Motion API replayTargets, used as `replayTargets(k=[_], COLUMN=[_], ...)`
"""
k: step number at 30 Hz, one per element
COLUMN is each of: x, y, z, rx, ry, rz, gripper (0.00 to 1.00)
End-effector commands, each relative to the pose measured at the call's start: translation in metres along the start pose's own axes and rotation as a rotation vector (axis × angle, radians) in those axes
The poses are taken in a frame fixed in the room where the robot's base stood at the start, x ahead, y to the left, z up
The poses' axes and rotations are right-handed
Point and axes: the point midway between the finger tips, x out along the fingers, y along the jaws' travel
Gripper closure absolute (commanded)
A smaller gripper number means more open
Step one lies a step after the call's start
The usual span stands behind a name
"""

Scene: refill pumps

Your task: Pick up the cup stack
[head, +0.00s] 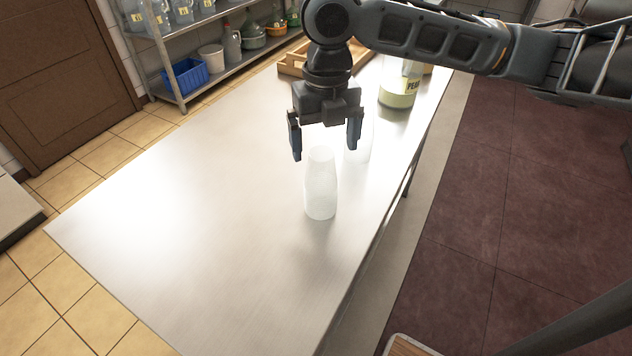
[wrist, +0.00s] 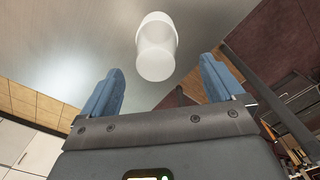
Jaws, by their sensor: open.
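A whitish translucent cup stack (head: 320,190) stands upright on the metal table, its narrower end up. A second pale, cup-like thing (head: 359,150) stands just behind it to the right, partly hidden by a finger. My gripper (head: 325,152) is open and empty, pointing down, with its fingertips around the height of the front stack's top in the head view. In the wrist view one white cup shape (wrist: 157,45) shows beyond and between the blue fingertips (wrist: 161,66), apart from both. I cannot tell which of the two it is.
The steel table (head: 190,215) is clear at the left and front. A jar with a yellowish label (head: 400,85) and a wooden tray (head: 292,64) are at the far end. A shelf rack (head: 175,75) with a blue bin (head: 186,75) stands behind.

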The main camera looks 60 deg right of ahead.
Motion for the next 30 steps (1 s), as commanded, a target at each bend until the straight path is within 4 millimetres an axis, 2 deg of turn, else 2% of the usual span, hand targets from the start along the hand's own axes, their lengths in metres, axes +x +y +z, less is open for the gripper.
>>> replayTargets(k=[15, 24, 30], x=[0.061, 0.067, 0.066], y=[0.004, 0.004, 0.004], z=[0.003, 0.003, 0.004], rx=[0.002, -0.001, 0.0], ry=[0.001, -0.001, -0.001], rz=[0.001, 0.0, 0.0], gripper=[0.05, 0.05, 0.23])
